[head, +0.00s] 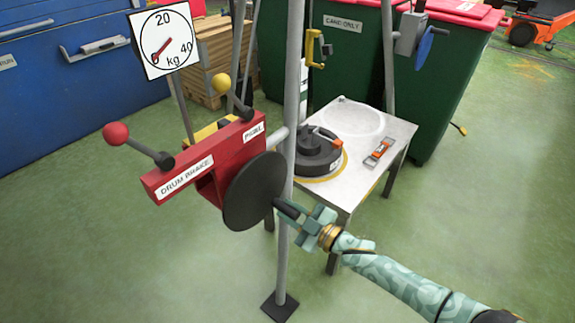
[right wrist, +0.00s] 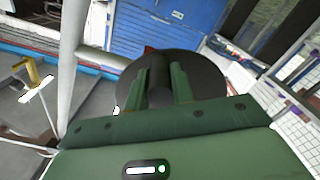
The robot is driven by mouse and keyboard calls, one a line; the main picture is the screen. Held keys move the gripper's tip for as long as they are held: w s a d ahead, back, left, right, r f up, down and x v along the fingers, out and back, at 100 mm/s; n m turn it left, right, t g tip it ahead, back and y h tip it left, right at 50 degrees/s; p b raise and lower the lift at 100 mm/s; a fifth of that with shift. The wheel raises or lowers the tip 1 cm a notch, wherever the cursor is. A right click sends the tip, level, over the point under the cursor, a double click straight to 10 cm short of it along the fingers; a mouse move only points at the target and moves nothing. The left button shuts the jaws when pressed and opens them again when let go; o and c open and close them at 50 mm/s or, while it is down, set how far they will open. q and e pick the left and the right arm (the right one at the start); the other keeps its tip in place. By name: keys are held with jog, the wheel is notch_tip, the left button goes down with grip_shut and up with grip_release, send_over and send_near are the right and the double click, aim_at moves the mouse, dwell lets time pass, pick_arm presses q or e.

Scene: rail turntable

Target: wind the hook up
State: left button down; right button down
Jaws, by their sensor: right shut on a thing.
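My right gripper (head: 291,208) is shut on the dark handle (right wrist: 160,78) that sticks out from the face of a dark round disc (head: 252,192). The disc also shows behind the fingers in the right wrist view (right wrist: 207,72). It sits at the end of a red winch frame (head: 210,160) labelled DRUM BRAKE and PAWL. A lever with a red ball (head: 116,133) and one with a yellow ball (head: 221,83) stand on the frame. A yellow hook-like piece (head: 312,47) shows by the green bin; I cannot tell whether it is the hook. My left gripper is not in view.
A grey post (head: 291,100) stands beside the winch. A white table (head: 367,160) behind it carries a dark round weight (head: 315,158) and a small orange-and-grey tool (head: 379,152). A kg dial (head: 164,40) is at upper left. Green floor is clear at the front left.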

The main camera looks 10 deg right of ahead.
jog(key=shift+s+a+f, duration=0.1)
jog(key=shift+s+f, duration=0.1)
jog(key=shift+f, duration=0.1)
jog(key=shift+s+a+f+m+p, duration=0.2)
jog(key=shift+s+a+m+p, duration=0.3)
jog(key=shift+m, duration=0.5)
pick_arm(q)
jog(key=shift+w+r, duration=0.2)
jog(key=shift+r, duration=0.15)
pick_arm(e)
jog(key=shift+s+a+f+m, duration=0.3)
jog(key=shift+a+m, duration=0.2)
jog(key=shift+m, duration=0.3)
jog(key=shift+s+a+m+p, duration=0.4)
jog(key=shift+a+m, duration=0.2)
jog(key=shift+m, duration=0.4)
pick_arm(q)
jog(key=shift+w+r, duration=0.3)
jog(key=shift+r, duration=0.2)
pick_arm(e)
jog(key=shift+s+a+f+m, duration=0.15)
jog(key=shift+s+a+m, duration=0.3)
jog(key=shift+m, duration=0.35)
